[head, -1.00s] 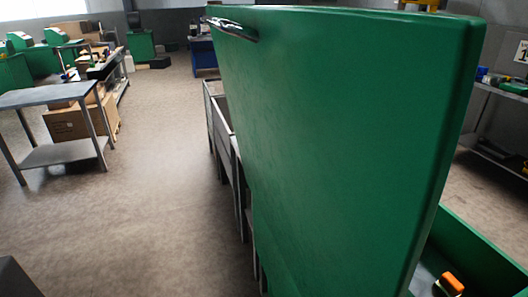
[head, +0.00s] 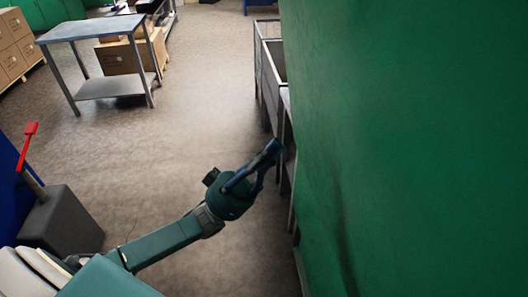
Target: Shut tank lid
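The tank lid (head: 420,130) is a large green panel. It stands raised and fills the right side of the head view, with its top and right edges out of frame. My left gripper (head: 268,162) is just left of the lid's left edge, with its dark fingers pointing up and right. No object shows in it, and the fingers overlap too much to tell whether they are open or shut. I cannot tell whether it touches the lid. The tank body and my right gripper are out of view.
Grey metal frames and bins (head: 271,75) stand behind the lid's left edge. A metal table (head: 92,28) with cardboard boxes behind it is at the upper left. A grey block (head: 62,222) and a red lever (head: 27,146) are at the left. The floor between is clear.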

